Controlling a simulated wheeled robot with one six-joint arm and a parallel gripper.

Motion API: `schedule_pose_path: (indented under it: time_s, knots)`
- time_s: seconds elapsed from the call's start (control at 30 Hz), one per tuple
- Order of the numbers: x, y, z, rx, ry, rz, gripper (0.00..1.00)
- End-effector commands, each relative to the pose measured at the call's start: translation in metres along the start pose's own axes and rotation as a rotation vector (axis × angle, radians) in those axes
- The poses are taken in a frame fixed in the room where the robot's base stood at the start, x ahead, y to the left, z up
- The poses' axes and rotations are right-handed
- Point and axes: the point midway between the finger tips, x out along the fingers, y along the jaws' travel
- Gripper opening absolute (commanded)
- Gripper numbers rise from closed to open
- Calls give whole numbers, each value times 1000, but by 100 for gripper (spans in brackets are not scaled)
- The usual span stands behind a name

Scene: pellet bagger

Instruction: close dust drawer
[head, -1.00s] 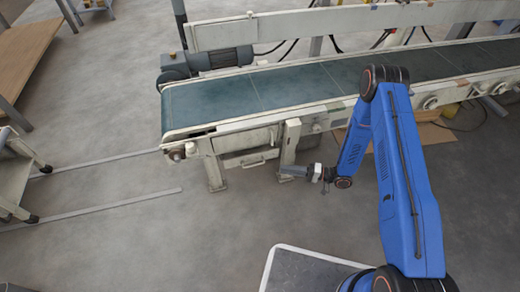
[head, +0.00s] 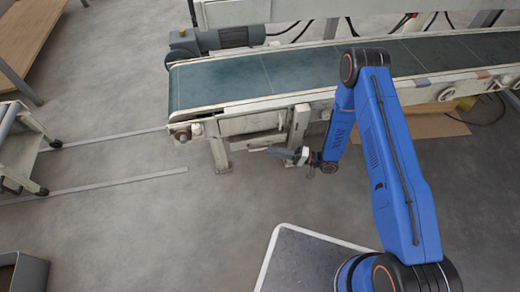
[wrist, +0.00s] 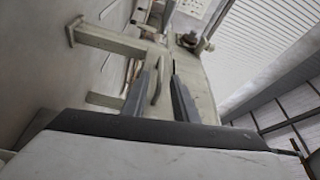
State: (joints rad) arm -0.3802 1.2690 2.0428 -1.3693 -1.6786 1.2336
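The dust drawer (head: 250,142) is a cream front under the near left end of the conveyor, with a pale bar handle. How far it stands out is hard to tell. In the wrist view a slim pale bar (wrist: 156,85), likely its handle, shows beyond the fingers, between their lines and nearer the left one. My gripper (head: 280,152) is just right of the drawer front in the head view, low beside a conveyor leg. In the wrist view the two dark fingers of my gripper (wrist: 162,95) are apart with nothing between them; I see no contact.
The green-belted conveyor (head: 270,75) stands over the drawer, with a leg post (head: 299,125) close to my gripper. A cardboard sheet (head: 430,125) lies under it. A cart (head: 25,150) and a grey box (head: 25,272) are at left. Floor before the drawer is clear.

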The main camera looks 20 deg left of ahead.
Motion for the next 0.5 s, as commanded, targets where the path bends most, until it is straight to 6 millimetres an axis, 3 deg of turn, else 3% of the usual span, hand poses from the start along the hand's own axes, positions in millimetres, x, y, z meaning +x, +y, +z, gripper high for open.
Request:
schedule_pose_path:
  time_s: [0.23, 0.5]
  knots:
    - [40, 0, 1, 0, -3, 0, 26]
    - [63, 0, 0, -1, -1, 0, 26]
